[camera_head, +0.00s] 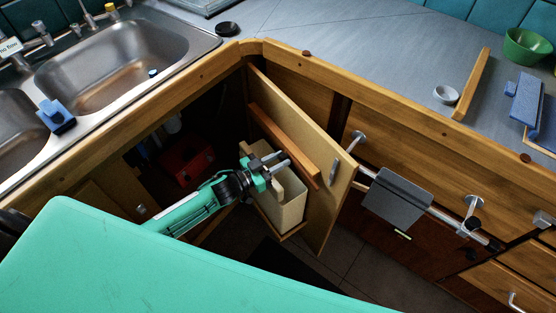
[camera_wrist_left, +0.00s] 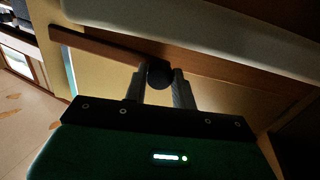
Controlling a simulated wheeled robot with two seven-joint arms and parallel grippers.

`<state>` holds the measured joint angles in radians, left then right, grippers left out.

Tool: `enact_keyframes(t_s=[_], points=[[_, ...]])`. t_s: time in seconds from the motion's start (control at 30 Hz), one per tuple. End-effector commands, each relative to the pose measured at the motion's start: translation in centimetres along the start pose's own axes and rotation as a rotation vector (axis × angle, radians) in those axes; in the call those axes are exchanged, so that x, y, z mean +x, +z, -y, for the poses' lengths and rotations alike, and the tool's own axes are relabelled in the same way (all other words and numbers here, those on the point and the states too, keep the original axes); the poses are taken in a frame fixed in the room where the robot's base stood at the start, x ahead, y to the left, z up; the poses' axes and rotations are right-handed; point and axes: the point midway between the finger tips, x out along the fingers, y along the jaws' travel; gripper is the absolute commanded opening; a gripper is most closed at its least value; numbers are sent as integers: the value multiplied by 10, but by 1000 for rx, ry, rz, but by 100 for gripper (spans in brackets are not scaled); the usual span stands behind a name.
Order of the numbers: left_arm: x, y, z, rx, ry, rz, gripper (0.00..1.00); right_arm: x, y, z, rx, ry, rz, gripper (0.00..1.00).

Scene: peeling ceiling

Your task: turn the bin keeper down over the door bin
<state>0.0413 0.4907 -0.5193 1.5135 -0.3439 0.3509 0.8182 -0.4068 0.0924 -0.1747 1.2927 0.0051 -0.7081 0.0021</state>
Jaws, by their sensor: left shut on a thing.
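The open cabinet door (camera_head: 333,205) carries a cream door bin (camera_head: 291,208) low on its inner face. A reddish wooden bar (camera_head: 295,155), which looks like the bin keeper, slants across the door above the bin. My left gripper (camera_head: 277,161) is at the bar, above the bin's opening. In the left wrist view its fingers (camera_wrist_left: 160,88) are shut on a dark round knob (camera_wrist_left: 160,73) in front of a wooden bar (camera_wrist_left: 95,45). The knob's join to the bar is hidden. My right gripper is not in view.
A dark cabinet interior with a red object (camera_head: 187,165) lies left of the door. A rail with a grey cloth (camera_head: 397,197) runs along the drawers on the right. The sink (camera_head: 125,65) and the grey counter (camera_head: 340,35) are above. Some floor (camera_head: 345,262) is bare below the door.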

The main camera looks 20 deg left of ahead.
Motion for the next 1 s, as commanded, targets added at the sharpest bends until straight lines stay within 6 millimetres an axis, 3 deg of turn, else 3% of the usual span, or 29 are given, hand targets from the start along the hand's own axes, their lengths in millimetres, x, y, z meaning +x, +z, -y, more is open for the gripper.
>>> enact_keyframes(t_s=[0.5, 1.0], points=[[0, -1, 0, 380, -2, 15, 0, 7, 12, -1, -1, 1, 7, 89], [0, 0, 0, 855, -3, 36, 0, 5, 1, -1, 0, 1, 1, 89]])
